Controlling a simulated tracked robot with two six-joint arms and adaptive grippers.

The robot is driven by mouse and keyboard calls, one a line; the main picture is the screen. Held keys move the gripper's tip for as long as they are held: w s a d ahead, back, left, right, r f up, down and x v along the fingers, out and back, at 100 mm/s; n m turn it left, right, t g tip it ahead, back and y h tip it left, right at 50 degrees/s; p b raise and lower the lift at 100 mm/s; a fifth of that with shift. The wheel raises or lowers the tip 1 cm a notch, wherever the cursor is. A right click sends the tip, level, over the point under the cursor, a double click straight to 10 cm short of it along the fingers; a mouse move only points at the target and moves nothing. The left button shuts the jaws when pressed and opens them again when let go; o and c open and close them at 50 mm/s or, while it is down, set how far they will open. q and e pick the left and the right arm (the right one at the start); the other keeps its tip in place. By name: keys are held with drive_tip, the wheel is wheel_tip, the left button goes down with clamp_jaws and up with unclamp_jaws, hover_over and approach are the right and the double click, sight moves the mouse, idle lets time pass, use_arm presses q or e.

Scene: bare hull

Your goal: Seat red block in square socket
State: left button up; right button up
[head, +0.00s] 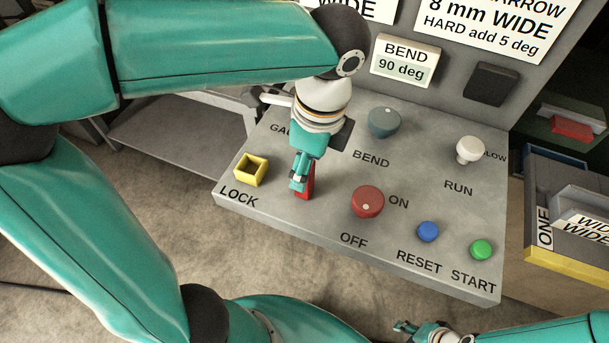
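The red block (310,182) is a narrow upright piece at the front left of the grey control panel, right of the yellow square socket (246,180). The socket is open-topped and looks empty, above the word LOCK. My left gripper (299,186) points down at the block, with its teal finger over the block's left side. The other finger is hidden, so I cannot tell whether it grips the block, nor whether the block touches the panel. My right gripper (404,328) is at the bottom edge, away from the panel and partly cut off; its opening is unclear.
A red knob (367,201), a blue-grey knob (384,122) and a white knob (470,150) stand on the panel. Blue (428,232) and green (481,250) buttons sit at front right. The panel surface between block and socket is clear. Bins (570,255) stand at right.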

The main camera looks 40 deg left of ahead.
use_arm(q)
drive_tip(key=shift+w+a+f, duration=0.1)
drive_tip(key=shift+a+f, duration=0.15)
drive_tip(key=shift+f, duration=0.9)
drive_tip(key=shift+a+f, duration=0.25)
drive_tip(key=shift+f, duration=0.9)
clamp_jaws()
